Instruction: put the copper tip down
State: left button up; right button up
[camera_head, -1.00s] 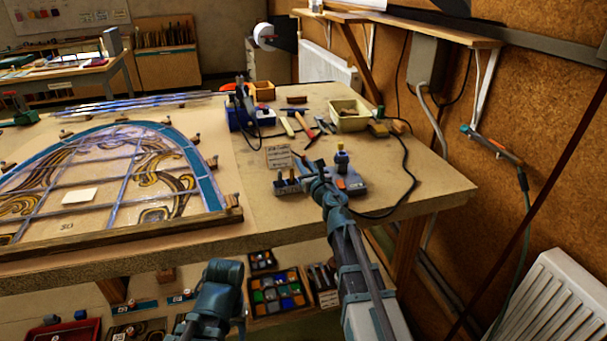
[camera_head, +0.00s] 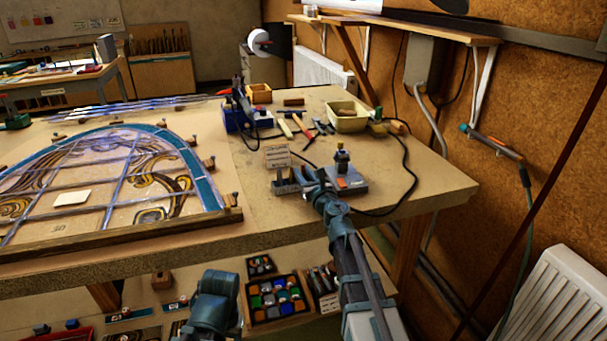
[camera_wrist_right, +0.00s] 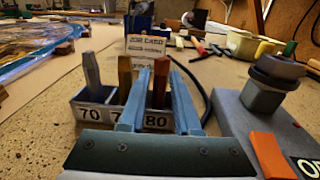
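A small tip rack (camera_wrist_right: 92,113) with numbered slots stands on the bench, labels 70 and 80 readable. A grey tip (camera_wrist_right: 92,76) stands in the left slot and an orange-brown tip (camera_wrist_right: 125,80) in the middle one. The reddish-brown copper tip (camera_wrist_right: 160,88) is upright at the slot marked 80, between the two blue fingers of my right gripper (camera_wrist_right: 159,72). The fingers look closed against its sides; whether its foot is fully seated is hidden. My right gripper (camera_head: 304,176) also shows at the rack in the head view. Part of my left arm shows low; its fingers do not.
A grey station (camera_head: 345,178) with an orange switch stands just right of the rack. A written card (camera_head: 276,156) stands behind it. The leaded panel (camera_head: 110,180) lies left. Tools and a cream tub (camera_head: 347,116) lie farther back. Bare bench lies in front.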

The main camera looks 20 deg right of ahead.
jog(key=shift+r, duration=0.2)
jog(key=s, duration=0.4)
jog(key=s+d, duration=0.1)
jog(key=s, duration=0.7)
jog(key=shift+d, duration=0.15)
